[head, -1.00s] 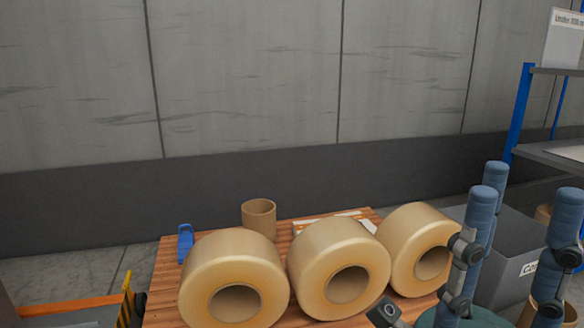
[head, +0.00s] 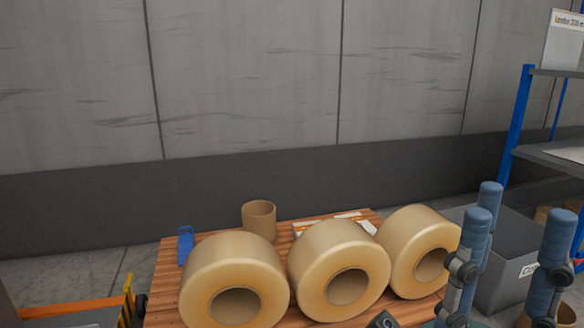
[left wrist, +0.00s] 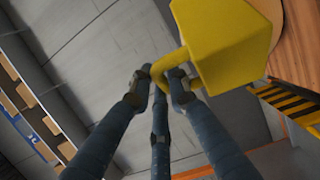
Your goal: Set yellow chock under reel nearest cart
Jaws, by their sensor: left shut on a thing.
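Three large tan reels stand in a row on a wooden table (head: 168,285): a left reel (head: 233,260), a middle reel (head: 330,262) and a right reel (head: 415,235). The left reel is nearest the orange cart (head: 70,309). In the left wrist view my left gripper (left wrist: 164,72) is shut on the handle of the yellow chock (left wrist: 228,45). The chock's block hangs close to a tan rounded edge, probably a reel; whether they touch cannot be told. In the head view my right gripper (head: 527,203) has its blue fingers spread apart, empty, right of the reels.
A blue object (head: 186,246) and a cardboard core (head: 259,220) stand behind the reels. A yellow-and-black striped post (head: 127,304) stands at the table's left edge. A grey bin (head: 510,268) and a blue-framed shelf (head: 520,115) are at the right.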

